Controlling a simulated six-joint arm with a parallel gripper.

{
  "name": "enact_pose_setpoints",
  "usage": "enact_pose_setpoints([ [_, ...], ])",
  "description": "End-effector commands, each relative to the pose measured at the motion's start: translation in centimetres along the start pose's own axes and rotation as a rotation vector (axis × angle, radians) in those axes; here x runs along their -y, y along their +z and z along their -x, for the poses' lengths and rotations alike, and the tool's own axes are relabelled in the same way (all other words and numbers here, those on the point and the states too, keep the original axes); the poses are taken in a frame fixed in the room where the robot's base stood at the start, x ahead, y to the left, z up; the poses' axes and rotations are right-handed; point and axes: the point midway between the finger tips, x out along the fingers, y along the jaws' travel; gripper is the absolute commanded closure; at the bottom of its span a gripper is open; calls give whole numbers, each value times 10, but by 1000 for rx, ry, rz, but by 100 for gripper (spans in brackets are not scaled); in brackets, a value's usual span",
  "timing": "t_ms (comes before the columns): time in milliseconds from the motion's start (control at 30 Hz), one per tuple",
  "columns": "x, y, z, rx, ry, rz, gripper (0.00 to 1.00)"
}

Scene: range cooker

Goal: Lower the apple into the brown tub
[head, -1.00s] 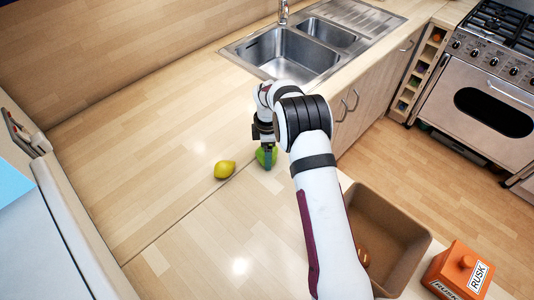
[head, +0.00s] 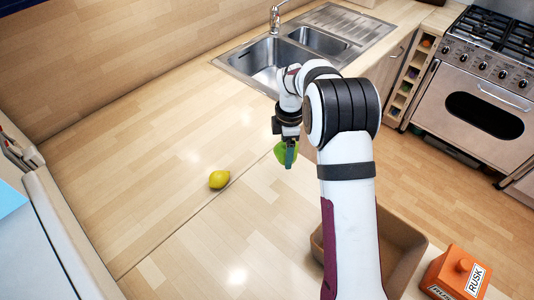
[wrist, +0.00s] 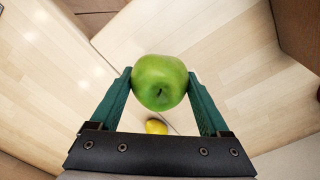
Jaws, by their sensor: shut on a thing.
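The green apple (head: 284,153) is held between the fingers of my gripper (head: 288,160), above the wooden worktop. The wrist view shows the apple (wrist: 160,82) pinched between the two green fingertips of my gripper (wrist: 160,88), clear of the surface below. The brown tub (head: 398,252) stands at the lower right in the head view, to the right of my arm. My arm covers part of the tub, and most of its inside is hidden now.
A yellow lemon (head: 219,179) lies on the worktop (head: 170,200) left of my gripper. An orange box marked RUSK (head: 455,274) stands right of the tub. A steel sink (head: 270,58) is behind, and a cooker (head: 480,90) is at the far right. The worktop's left side is clear.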

Motion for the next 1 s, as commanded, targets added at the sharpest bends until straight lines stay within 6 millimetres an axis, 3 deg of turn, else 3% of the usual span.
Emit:
enact_pose_setpoints([
  [133, 12, 27, 18, 1, 2, -2, 83],
  [367, 30, 50, 37, 0, 1, -1, 83],
  [700, 98, 98, 79, 1, 2, -4, 83],
  [1000, 167, 145, 85, 0, 0, -5, 83],
])
